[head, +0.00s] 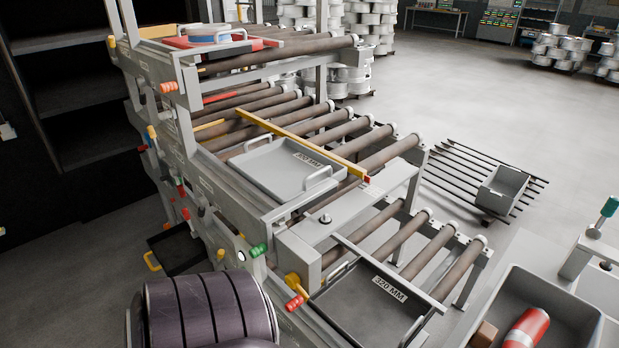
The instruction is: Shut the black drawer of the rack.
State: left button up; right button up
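The black drawer (178,247) sticks out from the lower left side of the grey rack (225,205), low above the floor. It looks like a shallow dark tray and is pulled out, with a yellow handle (151,261) at its left end. Its right end is hidden behind the rack's frame. Neither of my grippers is in view, and no gripper shows at the drawer.
The rack's roller shelves hold a grey tray marked 300 MM (268,170) and a dark tray marked 320 MM (350,307). Coloured knobs, one green (258,250), jut from the rack's side. A grey bin (575,318) with a red cylinder stands lower right. Floor left of the drawer is clear.

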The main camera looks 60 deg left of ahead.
aim_at(175, 250)
jog(key=u, duration=1.3)
jog(key=j+u, duration=0.2)
jog(key=u, duration=0.25)
jog(key=j+u, duration=0.25)
jog(key=u, duration=0.15)
jog(key=i+j+u, duration=0.1)
jog(key=u, duration=0.35)
jog(key=i+j+u, duration=0.1)
jog(key=j+u, duration=0.15)
jog(key=u, duration=0.15)
jog(key=i+j+z, duration=0.3)
jog(key=i+j, duration=0.6)
jog(key=i+z, duration=0.1)
jog(key=z, duration=0.7)
